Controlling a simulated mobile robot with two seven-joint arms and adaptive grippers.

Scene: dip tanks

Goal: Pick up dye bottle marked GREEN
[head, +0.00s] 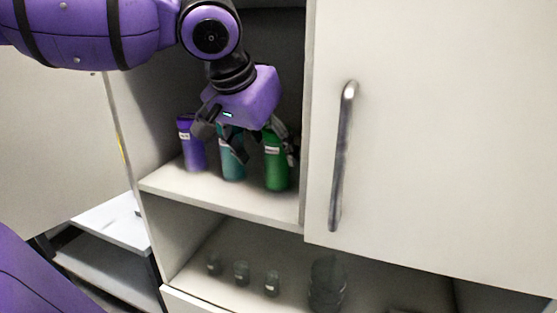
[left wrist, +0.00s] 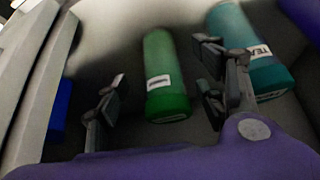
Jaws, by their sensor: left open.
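The green bottle (head: 277,168) stands upright on the upper cabinet shelf, rightmost of three bottles. My left gripper (head: 264,150) reaches down in front of the bottles, with its fingers open near the green bottle. In the left wrist view, the green bottle (left wrist: 163,75) appears between the spread fingers of the left gripper (left wrist: 163,92), with gaps on both sides. Its pale label is too blurred to read. A teal bottle (head: 232,165) stands just left of it; in the wrist view the teal bottle (left wrist: 255,45) is behind the right finger. My right gripper is not in view.
A purple bottle (head: 192,150) stands at the left of the upper shelf (head: 220,196). A closed door with a metal handle (head: 342,155) borders the opening on the right. The lower shelf holds small dark jars (head: 241,272) and a stack of round dishes (head: 326,285).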

